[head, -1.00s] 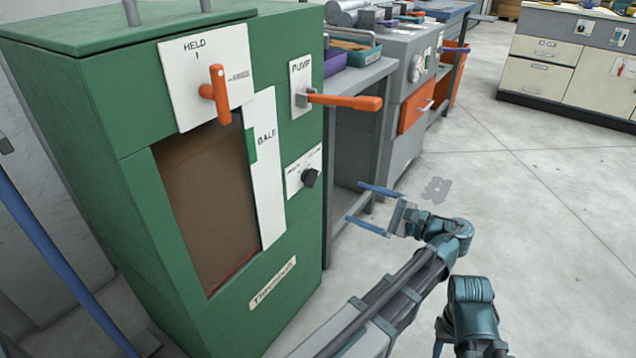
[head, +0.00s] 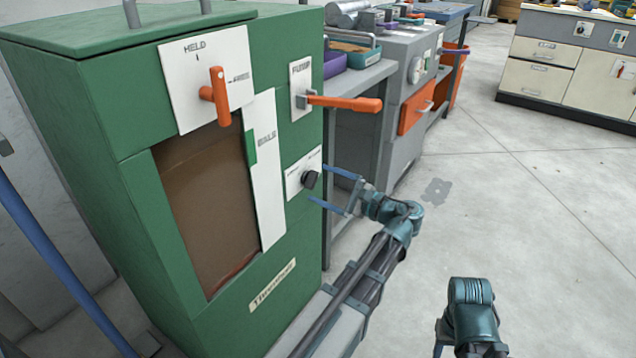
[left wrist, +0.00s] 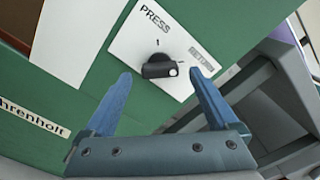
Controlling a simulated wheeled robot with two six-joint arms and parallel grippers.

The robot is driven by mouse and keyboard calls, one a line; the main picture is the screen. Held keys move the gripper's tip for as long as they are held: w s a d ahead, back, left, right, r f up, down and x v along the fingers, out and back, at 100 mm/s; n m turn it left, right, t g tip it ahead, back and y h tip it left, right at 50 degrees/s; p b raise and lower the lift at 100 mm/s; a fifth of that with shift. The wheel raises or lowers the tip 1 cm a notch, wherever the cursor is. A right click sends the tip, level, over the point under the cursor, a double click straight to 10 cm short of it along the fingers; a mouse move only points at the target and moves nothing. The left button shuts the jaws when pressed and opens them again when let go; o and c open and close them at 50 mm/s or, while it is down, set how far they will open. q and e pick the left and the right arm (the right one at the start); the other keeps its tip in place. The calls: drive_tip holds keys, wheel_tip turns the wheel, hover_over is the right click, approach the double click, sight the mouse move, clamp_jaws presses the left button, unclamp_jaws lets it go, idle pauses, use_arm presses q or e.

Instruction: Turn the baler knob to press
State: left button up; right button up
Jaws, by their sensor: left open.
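The baler (head: 215,276) is a green cabinet on the left in the head view. Its black knob (head: 310,179) sits on a white plate (head: 297,172) low on the right of the front.
An orange PUMP lever (head: 345,103) sticks out to the right above the knob. An orange HELD handle (head: 217,97) is at upper left. A grey bench (head: 362,75) stands close behind the gripper. The floor (head: 520,200) at right is clear.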

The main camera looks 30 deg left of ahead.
sight(310, 179)
use_arm(q)
drive_tip(key=shift+w+a, duration=0.1)
drive_tip(key=shift+a, duration=1)
drive_tip(key=shift+c, duration=0.3)
